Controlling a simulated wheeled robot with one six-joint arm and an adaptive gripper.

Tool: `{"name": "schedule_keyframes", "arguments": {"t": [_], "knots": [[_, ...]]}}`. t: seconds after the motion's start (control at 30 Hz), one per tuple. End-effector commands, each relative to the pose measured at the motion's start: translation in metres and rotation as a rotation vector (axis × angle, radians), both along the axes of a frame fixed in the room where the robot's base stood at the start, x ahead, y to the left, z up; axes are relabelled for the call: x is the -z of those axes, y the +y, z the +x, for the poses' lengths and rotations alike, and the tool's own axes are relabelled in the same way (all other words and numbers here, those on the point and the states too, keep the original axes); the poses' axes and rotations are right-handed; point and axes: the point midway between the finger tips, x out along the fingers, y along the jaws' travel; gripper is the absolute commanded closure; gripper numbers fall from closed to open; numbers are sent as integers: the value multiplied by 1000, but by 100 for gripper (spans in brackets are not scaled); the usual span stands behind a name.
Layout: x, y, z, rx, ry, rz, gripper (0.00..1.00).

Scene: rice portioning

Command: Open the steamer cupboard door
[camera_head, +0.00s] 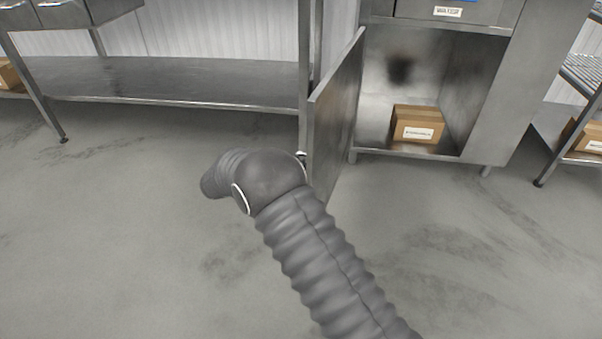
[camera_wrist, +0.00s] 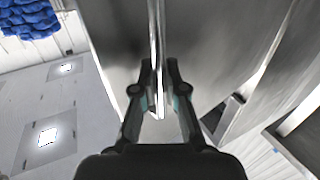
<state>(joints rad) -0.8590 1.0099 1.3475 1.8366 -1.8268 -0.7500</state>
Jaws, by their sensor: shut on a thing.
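The steamer cupboard door (camera_head: 337,122) is a grey metal panel standing wide open, swung out from the left side of the cupboard (camera_head: 487,110). The cupboard's inside shows, with a cardboard box (camera_head: 419,125) on its floor. In the wrist view my gripper (camera_wrist: 159,72) has its two fingers on either side of a thin metal strip of the door (camera_wrist: 157,35). It is shut on it; whether the strip is the handle or the door's edge I cannot tell. In the head view my arm reaches the door's outer face and the fingers are hidden.
A metal table with a low shelf (camera_head: 180,80) stands left of the door. A rack (camera_head: 572,135) with a box stands at the right. The grey floor (camera_head: 130,240) in front is clear. A labelled panel (camera_head: 447,12) is above the cupboard opening.

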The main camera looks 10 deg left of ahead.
Motion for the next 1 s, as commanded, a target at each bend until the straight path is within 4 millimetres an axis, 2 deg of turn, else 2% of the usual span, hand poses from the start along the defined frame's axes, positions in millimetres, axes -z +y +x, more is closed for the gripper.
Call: {"name": "schedule_keyframes", "arguments": {"t": [0.67, 0.7, 0.8, 1.0], "knots": [[-1, 4, 7, 39, 0, -1, 100], [-1, 4, 7, 39, 0, -1, 87], [0, 4, 7, 38, 0, -1, 64], [0, 4, 8, 39, 0, -1, 64]]}}
